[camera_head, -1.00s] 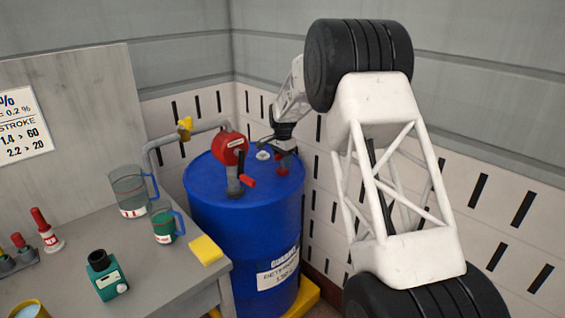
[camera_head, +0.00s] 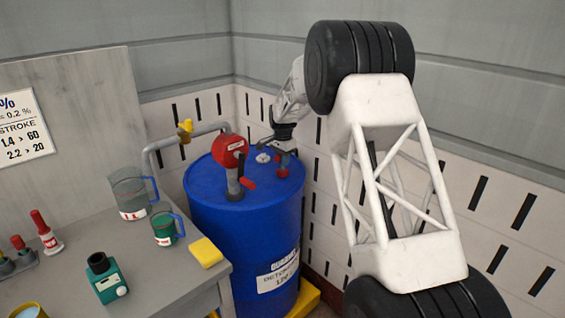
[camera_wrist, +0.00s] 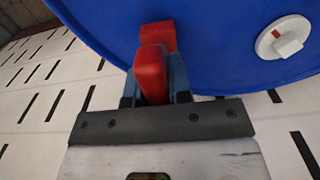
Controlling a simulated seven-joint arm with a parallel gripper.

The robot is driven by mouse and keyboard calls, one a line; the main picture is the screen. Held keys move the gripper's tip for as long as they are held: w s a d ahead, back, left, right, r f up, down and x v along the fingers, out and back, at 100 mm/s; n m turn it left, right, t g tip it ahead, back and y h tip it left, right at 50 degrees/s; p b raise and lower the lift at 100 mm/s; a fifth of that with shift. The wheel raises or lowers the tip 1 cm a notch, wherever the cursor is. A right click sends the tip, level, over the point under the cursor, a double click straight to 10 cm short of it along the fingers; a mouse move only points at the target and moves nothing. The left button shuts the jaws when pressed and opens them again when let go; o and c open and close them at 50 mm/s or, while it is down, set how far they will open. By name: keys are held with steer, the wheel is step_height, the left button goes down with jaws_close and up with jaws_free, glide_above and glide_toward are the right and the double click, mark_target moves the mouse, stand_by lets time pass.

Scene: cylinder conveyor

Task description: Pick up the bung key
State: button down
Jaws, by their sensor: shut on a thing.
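The bung key is red. In the wrist view the bung key (camera_wrist: 151,72) stands between the two fingers of my gripper (camera_wrist: 157,84), which is shut on it. In the head view the red of the bung key (camera_head: 282,172) shows just below my gripper (camera_head: 283,154), over the right part of the blue drum's top (camera_head: 212,178). Whether the key touches the drum cannot be told. Part of the key is hidden between the fingers.
A red drum pump (camera_head: 231,150) stands on the drum, left of my gripper. A pale bung (camera_wrist: 284,43) sits in the drum top. A wall (camera_head: 322,205) is close at right. The bench (camera_head: 160,275) at left holds jugs, bottles and a yellow sponge (camera_head: 206,252).

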steer(key=shift+r, duration=0.45)
step_height(320, 180, up, 2)
steer(key=s+d+r, duration=0.1)
steer(key=s+d, duration=0.2)
steer(key=s, duration=1.2)
steer(key=shift+s+d+r, duration=0.15)
steer(key=shift+s+d, duration=0.05)
steer(key=shift+s, duration=0.1)
steer(key=shift+w, duration=0.1)
steer(key=w+a+r+n, duration=0.1)
steer(key=w+a+n, duration=0.2)
steer(key=w, duration=0.6)
steer(key=w+a+r+n, duration=0.1)
steer(key=w+a+n, duration=0.2)
steer(key=w, duration=0.7)
steer(key=w+a+r+n, duration=0.2)
steer(key=w+a+n, duration=0.2)
steer(key=w, duration=0.5)
steer(key=shift+w+a, duration=0.4)
steer(key=shift+a, duration=0.9)
steer(key=shift+r, duration=0.15)
